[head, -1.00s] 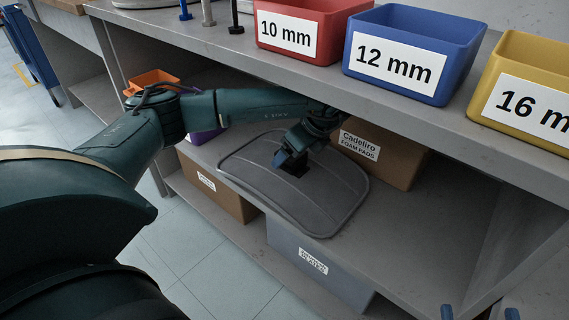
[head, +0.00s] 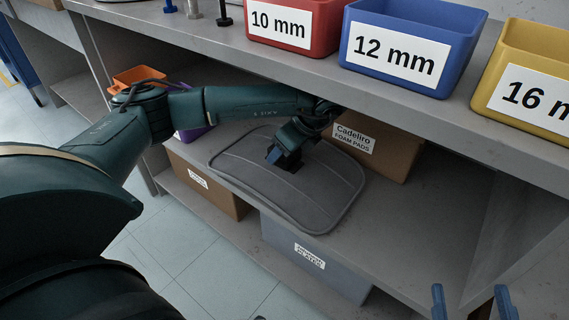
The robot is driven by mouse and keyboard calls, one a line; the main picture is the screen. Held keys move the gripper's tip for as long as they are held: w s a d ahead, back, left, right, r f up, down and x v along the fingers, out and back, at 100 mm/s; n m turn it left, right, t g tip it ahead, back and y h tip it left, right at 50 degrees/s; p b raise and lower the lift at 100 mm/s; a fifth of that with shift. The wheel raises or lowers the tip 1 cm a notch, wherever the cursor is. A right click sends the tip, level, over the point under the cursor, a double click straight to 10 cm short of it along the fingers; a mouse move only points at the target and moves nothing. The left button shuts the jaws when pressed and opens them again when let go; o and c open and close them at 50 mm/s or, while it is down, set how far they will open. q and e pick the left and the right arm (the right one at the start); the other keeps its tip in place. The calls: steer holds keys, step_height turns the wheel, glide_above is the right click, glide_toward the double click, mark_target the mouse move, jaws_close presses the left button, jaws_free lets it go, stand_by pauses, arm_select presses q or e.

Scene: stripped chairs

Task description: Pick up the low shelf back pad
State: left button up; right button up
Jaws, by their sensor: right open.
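The back pad (head: 325,195) is a dark grey, rounded, slightly curved panel with seam lines on the low shelf, and its front edge reaches the shelf's front edge. My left arm comes in from the left under the upper shelf. My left gripper (head: 283,160) is at the upper middle of the pad, over a small dark piece there. Its fingertips are small and dark, so I cannot tell whether they are closed on that piece. My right gripper (head: 473,303) shows only its two blue fingers at the bottom right, wide apart with nothing between them, away from the pad.
A cardboard box labelled Cadeliro foam pads (head: 385,152) stands right behind the pad. The upper shelf (head: 330,72) hangs over it with red (head: 325,35), blue (head: 440,45) and yellow (head: 540,60) bins. An orange bin (head: 135,77) is at left. The low shelf's right part (head: 430,215) is bare.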

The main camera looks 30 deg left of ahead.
arm_select(q)
steer(key=c, duration=0.9)
steer(key=shift+a+r, duration=0.1)
steer(key=shift+r, duration=0.05)
